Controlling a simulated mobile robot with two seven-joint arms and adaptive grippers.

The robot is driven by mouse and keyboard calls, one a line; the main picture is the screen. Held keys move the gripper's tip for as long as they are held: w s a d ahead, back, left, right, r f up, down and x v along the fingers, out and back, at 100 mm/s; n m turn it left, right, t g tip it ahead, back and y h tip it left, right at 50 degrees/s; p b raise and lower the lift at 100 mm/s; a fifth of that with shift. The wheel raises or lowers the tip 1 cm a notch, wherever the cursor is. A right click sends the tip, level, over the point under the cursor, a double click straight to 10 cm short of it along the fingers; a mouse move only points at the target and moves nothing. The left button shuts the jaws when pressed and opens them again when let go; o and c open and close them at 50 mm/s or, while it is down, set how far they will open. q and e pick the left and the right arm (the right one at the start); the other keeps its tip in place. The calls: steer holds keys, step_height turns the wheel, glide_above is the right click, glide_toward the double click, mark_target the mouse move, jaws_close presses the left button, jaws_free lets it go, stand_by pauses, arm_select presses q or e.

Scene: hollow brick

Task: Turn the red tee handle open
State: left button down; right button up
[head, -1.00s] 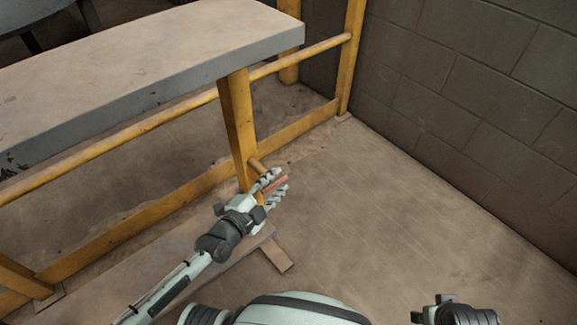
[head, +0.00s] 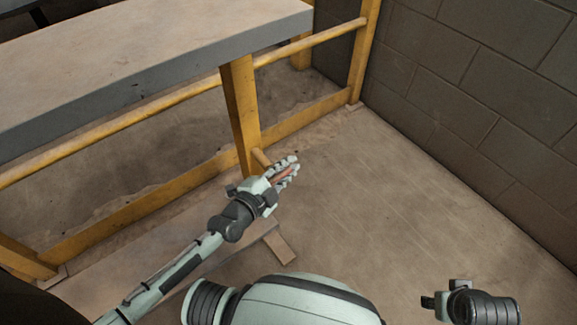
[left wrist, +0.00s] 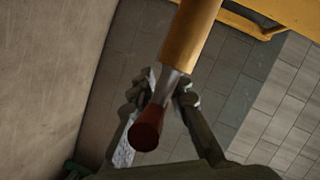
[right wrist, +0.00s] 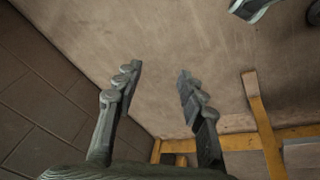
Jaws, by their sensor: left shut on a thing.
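The red handle (left wrist: 147,128) shows end-on in the left wrist view, on a grey stem (left wrist: 168,90) at the end of a yellow pipe stub (left wrist: 190,35). In the head view the handle (head: 284,174) shows as a reddish strip between the fingers of my left gripper (head: 286,170), beside the yellow post. My left gripper (left wrist: 163,93) is shut on the handle, with one finger on each side. The crossbar's full shape and exact angle are partly hidden by the fingers. My right gripper (right wrist: 159,74) is open and empty, away from the handle; it shows at the head view's lower right (head: 445,295).
A yellow post (head: 240,105) and rails (head: 310,45) stand under a grey-edged bench top (head: 170,50). A block wall (head: 470,90) runs along the right. A low board (head: 278,245) lies near my left wrist. The floor (head: 370,200) between is clear.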

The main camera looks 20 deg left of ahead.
arm_select(q)
steer(key=shift+s+f, duration=0.15)
steer(key=shift+f, duration=0.25)
arm_select(e)
steer(key=shift+f, duration=0.15)
